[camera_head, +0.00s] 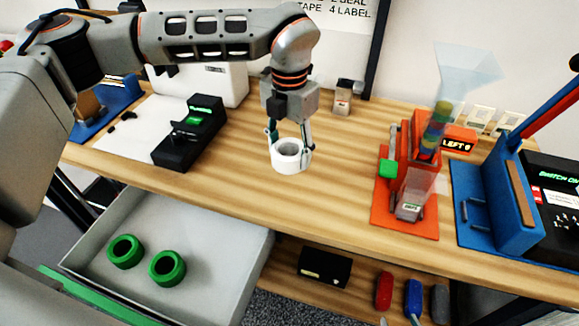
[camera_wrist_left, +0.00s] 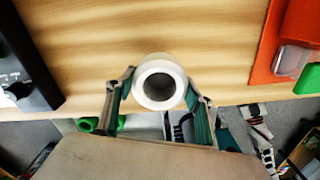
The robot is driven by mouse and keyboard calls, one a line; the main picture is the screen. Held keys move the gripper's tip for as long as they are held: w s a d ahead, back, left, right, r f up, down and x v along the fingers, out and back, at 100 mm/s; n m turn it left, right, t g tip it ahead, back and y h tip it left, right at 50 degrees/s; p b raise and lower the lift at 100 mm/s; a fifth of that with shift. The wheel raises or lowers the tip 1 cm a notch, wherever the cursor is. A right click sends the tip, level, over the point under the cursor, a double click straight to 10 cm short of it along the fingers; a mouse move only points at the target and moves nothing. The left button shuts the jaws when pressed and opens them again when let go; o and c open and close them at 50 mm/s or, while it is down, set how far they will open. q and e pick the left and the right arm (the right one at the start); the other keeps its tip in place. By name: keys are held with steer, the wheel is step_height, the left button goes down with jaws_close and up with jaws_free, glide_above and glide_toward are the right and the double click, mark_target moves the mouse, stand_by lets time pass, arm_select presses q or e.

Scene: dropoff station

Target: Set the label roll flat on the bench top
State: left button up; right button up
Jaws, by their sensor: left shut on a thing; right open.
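The label roll (camera_head: 290,157) is a short white ring with its round hole facing up. My left gripper (camera_head: 289,137) comes down from above and is shut on it, one finger on each side. In the left wrist view the roll (camera_wrist_left: 160,82) sits between the two green-padded fingers. The roll is over the middle of the wooden bench top (camera_head: 325,190), its hole axis roughly upright. I cannot tell whether its underside touches the wood or hangs slightly above it. My right gripper is not clearly seen in either view.
A black device (camera_head: 190,132) with a green display stands left of the roll. An orange station (camera_head: 407,215) and a blue press (camera_head: 495,205) stand to the right. An open grey drawer (camera_head: 215,262) below holds two green rings (camera_head: 125,251). Bare wood surrounds the roll.

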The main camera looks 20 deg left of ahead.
mark_target(290, 178)
arm_select(q)
steer(key=shift+f, duration=2.9)
steer(key=shift+f, duration=0.15)
steer(key=o, duration=1.1)
steer(key=shift+o, duration=0.2)
step_height(290, 178, up, 12)
steer(key=shift+r, duration=0.15)
